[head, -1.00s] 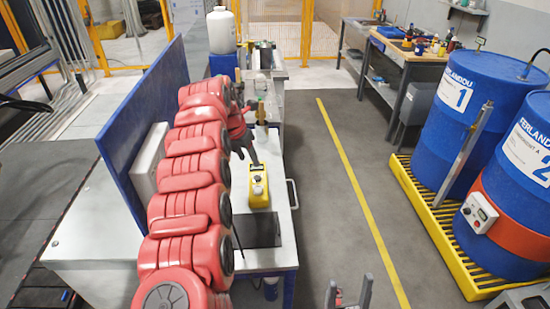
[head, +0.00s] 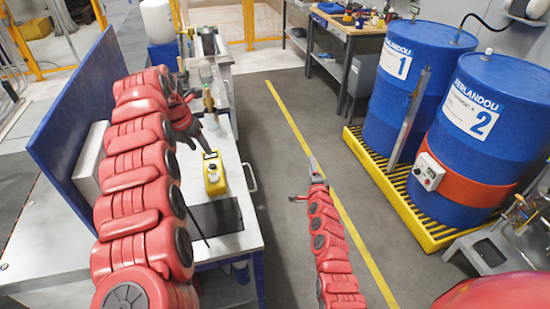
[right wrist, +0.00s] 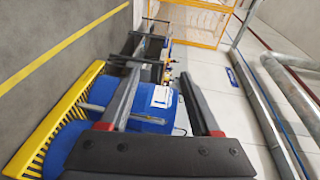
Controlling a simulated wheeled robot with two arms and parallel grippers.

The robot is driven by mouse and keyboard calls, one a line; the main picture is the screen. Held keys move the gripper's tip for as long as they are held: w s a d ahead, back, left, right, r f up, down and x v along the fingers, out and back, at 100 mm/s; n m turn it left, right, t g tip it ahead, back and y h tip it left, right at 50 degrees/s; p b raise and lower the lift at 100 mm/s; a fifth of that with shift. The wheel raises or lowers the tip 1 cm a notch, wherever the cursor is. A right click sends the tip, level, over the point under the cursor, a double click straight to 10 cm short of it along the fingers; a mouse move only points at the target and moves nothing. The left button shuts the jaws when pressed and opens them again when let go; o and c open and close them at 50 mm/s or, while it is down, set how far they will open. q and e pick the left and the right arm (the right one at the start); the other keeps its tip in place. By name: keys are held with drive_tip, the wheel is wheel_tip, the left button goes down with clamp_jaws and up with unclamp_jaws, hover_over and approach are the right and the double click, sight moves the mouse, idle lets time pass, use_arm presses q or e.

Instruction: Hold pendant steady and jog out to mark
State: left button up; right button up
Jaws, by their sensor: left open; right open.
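The yellow pendant (head: 213,180) lies on the pale bench top (head: 228,160), with a dark round knob and small screen on its face. My left gripper (head: 198,143) is open just behind and left of the pendant, with its dark fingers close to its far end. Whether they touch it I cannot tell. The red left arm covers the bench's left part. My right gripper (head: 303,182) is open and empty above the grey floor, right of the bench. Its two spread fingers also show in the right wrist view (right wrist: 163,108). I cannot make out a mark on the pendant.
A black square pad (head: 217,216) lies in front of the pendant. A blue panel (head: 75,130) stands left of the bench. Blue drums (head: 400,105) stand on a yellow spill pallet (head: 395,190) at the right. A yellow line (head: 290,125) crosses the clear floor.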

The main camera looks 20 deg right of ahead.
drive_tip(key=w+a+m+g+y, duration=0.2)
drive_tip(key=w+a+y, duration=0.1)
drive_tip(key=w+y, duration=0.1)
drive_tip(key=n+g+y, duration=0.1)
drive_tip(key=g+y, duration=1)
drive_tip(key=y, duration=0.2)
approach(215, 177)
drive_tip(key=x, duration=0.7)
drive_tip(key=shift+a+f, duration=0.15)
drive_tip(key=shift+a, duration=0.25)
clamp_jaws()
